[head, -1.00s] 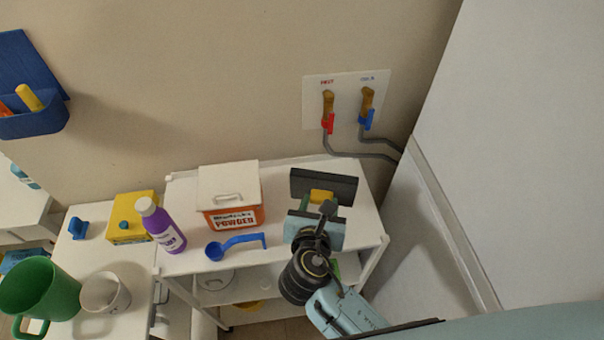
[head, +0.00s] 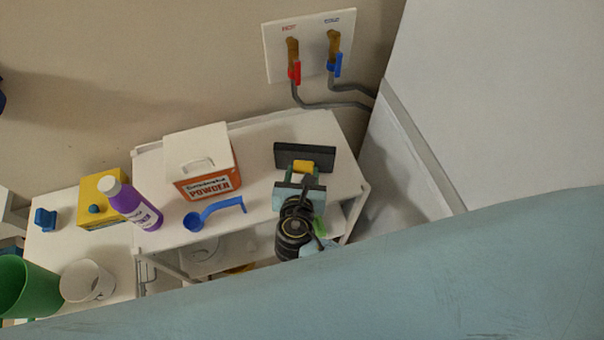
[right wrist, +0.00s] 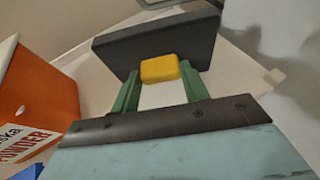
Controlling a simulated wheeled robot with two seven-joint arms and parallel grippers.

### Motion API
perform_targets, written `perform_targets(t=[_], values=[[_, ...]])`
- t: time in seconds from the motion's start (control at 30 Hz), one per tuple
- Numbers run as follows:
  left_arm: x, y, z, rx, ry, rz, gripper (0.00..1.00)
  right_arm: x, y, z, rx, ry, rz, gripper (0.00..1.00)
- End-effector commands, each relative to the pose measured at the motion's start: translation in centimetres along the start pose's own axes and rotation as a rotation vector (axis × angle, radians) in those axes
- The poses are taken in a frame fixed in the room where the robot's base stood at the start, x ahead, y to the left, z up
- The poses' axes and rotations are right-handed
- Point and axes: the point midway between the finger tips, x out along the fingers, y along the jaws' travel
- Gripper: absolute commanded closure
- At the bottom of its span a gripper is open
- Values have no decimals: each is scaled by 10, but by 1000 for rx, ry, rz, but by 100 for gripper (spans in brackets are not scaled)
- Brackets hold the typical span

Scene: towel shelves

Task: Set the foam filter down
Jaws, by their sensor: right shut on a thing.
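The foam filter is a dark grey slab (head: 318,152) with a yellow grip block (head: 302,166). It stands over the right part of the white cart's top (head: 255,140). My right gripper (head: 299,175) is shut on the yellow block, coming from the front. In the right wrist view the green fingers pinch the yellow block (right wrist: 160,68) from both sides, with the grey slab (right wrist: 158,40) behind it. The slab's underside is hidden, so I cannot tell whether it touches the surface. My left gripper is not in view.
Left of the filter are an orange and white powder box (head: 203,162), a blue scoop (head: 210,210) and a purple bottle (head: 133,206). A yellow box (head: 98,198) and white cup (head: 86,281) stand farther left. Hot and cold taps (head: 314,55) are on the wall behind.

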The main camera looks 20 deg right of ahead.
Motion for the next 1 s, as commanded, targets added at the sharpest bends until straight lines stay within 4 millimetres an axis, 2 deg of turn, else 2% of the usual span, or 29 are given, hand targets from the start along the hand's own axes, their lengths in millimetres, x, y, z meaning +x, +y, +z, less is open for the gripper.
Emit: perform_targets(t=[0.23,0.27,0.43,0.77,0.87,1.0], values=[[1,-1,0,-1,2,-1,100,1,0,-2,0,0,1,78],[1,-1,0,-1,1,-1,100,1,0,-2,0,0,1,54],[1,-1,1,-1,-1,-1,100,1,0,-2,1,0,1,34],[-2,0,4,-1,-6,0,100,-1,0,2,1,0,1,34],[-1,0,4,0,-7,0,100,-13,0,0,0,2,2,34],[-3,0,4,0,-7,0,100,-41,0,0,2,3,2,34]])
